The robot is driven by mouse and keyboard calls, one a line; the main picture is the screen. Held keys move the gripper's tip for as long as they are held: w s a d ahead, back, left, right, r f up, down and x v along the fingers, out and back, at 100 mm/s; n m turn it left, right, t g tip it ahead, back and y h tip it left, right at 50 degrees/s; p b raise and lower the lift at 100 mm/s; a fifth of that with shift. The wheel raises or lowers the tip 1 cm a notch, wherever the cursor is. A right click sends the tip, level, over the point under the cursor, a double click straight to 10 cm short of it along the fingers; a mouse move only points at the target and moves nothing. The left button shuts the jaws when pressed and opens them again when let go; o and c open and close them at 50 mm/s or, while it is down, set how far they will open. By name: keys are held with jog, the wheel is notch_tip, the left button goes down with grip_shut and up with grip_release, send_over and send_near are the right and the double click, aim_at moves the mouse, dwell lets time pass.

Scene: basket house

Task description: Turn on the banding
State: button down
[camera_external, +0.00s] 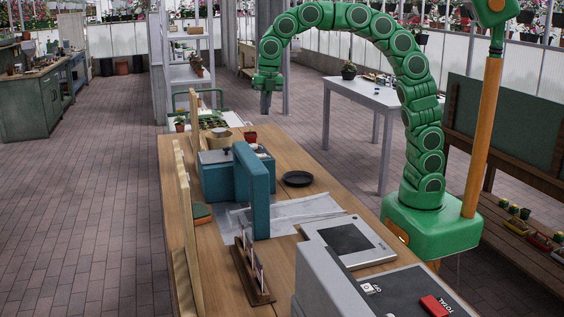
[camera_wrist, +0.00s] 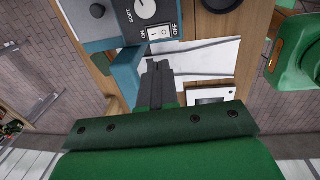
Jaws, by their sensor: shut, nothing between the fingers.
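The banding machine (camera_external: 256,192) is a teal box with a tall teal arch, standing on the wooden counter. In the wrist view, its grey-blue panel (camera_wrist: 112,22) carries a white rocker switch (camera_wrist: 160,32) between the words ON and OFF, and a round white knob (camera_wrist: 146,9). I cannot tell which side of the switch is pressed. My gripper (camera_wrist: 159,66) has dark fingers that are shut and empty, below the switch in that picture and apart from it. In the external view, my gripper (camera_external: 266,102) hangs above the far part of the counter, past the machine.
A black dish (camera_external: 298,179), white sheets (camera_external: 305,208) and a flat grey device (camera_external: 350,242) lie on the counter (camera_external: 207,246). A grey register (camera_external: 335,285) stands in front. Potted plants (camera_external: 250,136) and a wooden board (camera_external: 184,215) are near the machine.

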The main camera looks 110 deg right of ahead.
aim_at(260, 156)
jog(key=shift+w, duration=0.55)
jog(key=f, duration=0.4)
jog(key=w+f, duration=0.1)
jog(key=f, duration=0.4)
jog(key=w+f, duration=0.1)
jog(key=f, duration=0.3)
jog(key=shift+f, duration=0.4)
